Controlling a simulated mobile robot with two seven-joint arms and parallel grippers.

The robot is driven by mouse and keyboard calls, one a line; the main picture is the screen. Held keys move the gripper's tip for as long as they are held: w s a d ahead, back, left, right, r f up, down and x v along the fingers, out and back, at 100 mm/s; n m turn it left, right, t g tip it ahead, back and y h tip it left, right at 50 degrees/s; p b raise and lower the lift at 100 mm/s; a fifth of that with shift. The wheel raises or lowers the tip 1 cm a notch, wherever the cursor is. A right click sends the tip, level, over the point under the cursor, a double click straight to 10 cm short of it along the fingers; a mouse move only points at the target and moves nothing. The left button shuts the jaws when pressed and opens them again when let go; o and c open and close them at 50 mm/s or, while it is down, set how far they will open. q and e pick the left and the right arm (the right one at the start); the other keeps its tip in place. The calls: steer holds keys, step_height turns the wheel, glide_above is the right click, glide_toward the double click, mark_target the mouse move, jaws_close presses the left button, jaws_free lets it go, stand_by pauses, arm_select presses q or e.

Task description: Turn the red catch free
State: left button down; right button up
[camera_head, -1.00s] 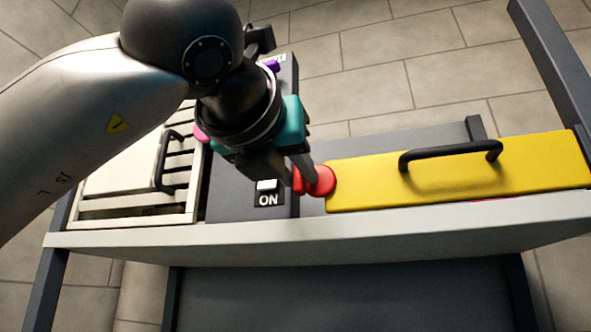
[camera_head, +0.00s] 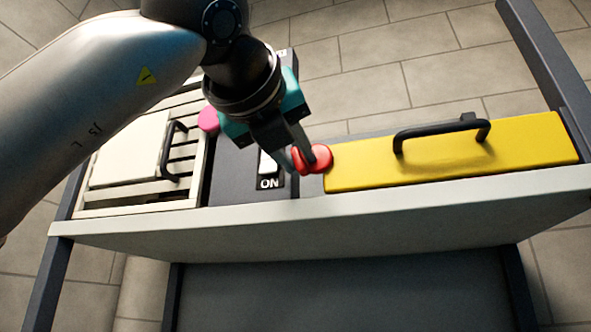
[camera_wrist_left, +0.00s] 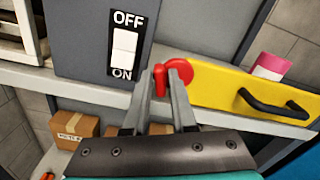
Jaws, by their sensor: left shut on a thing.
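The red catch (camera_head: 322,157) sits at the left end of the yellow cover (camera_head: 450,155), beside the grey switch box (camera_head: 235,180). My left gripper (camera_head: 303,160) is shut on the catch, with its fingers on either side of the catch's raised part. In the left wrist view the catch (camera_wrist_left: 179,72) shows a round red disc and a red grip part between the fingertips (camera_wrist_left: 160,80). The yellow cover (camera_wrist_left: 230,95) lies flat with its black handle (camera_wrist_left: 270,105). My right gripper is not in view.
A white ON/OFF switch (camera_head: 267,163) is just left of the catch. A cream slatted panel with a black handle (camera_head: 172,150) is further left. A pink knob (camera_head: 208,119) stands behind it.

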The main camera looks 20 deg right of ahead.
arm_select(q)
steer(key=n+b, duration=0.2)
steer(key=n, duration=0.1)
steer(key=shift+a+n+b, duration=0.1)
steer(key=shift+n+b, duration=0.2)
steer(key=shift+b, duration=0.05)
steer(key=n+b, duration=0.2)
steer(key=n, duration=0.1)
steer(key=shift+f+n, duration=0.1)
steer(key=shift+n, duration=0.3)
steer(key=n+b, duration=0.1)
steer(key=n, duration=0.2)
steer(key=shift+b, duration=0.4)
steer(key=shift+w+n+b, duration=0.1)
steer(key=shift+n+b, duration=0.5)
steer(key=shift+n, duration=1.1)
steer(key=c, duration=0.9)
jaws_free()
steer(key=shift+o, duration=0.2)
steer(key=shift+a, duration=0.1)
